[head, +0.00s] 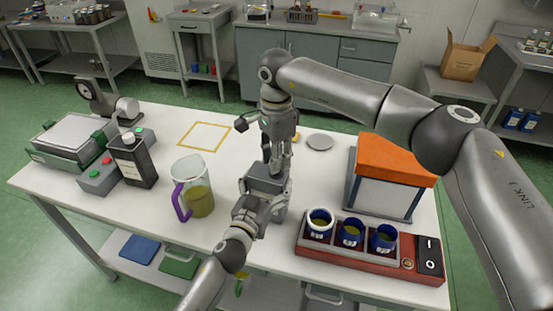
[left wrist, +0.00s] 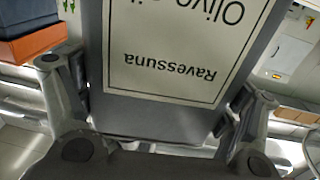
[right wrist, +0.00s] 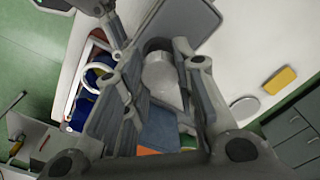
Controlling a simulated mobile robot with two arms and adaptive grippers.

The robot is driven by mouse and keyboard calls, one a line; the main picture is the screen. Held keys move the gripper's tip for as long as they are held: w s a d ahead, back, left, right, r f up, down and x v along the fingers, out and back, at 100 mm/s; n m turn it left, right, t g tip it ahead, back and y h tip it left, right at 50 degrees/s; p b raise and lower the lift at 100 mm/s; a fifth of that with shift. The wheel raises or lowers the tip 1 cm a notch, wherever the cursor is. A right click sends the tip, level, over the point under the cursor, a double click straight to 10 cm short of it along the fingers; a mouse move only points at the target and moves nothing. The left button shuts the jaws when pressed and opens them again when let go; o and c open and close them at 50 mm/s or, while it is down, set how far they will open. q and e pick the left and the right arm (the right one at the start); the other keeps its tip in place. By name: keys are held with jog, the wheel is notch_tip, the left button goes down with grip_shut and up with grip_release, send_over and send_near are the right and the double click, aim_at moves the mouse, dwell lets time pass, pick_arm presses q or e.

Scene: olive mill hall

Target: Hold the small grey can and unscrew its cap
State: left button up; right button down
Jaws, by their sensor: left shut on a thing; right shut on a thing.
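The small grey can (head: 281,205) is upright above the front middle of the table, in my left gripper (head: 262,195). In the left wrist view the can (left wrist: 165,108) fills the middle, with a white label reading "Ravessuna" upside down and a finger on each side. My right gripper (head: 277,158) comes down from above onto the can's top. In the right wrist view its fingers are shut on the round pale grey cap (right wrist: 162,78), with part of the can (right wrist: 188,18) behind. I cannot tell whether the cap is still seated on the neck.
A jug with a purple handle (head: 196,188) stands left of the can. A red block (head: 345,260) with blue cups is at right, before an orange-lidded box (head: 390,172). A grey disc (head: 320,141) lies behind. A yellow-outlined square (head: 205,136) is empty. A black can (head: 132,160) stands at left.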

jog(key=shift+r, duration=0.2)
jog(key=shift+r, duration=1.9)
pick_arm(q)
jog(key=o, duration=1.8)
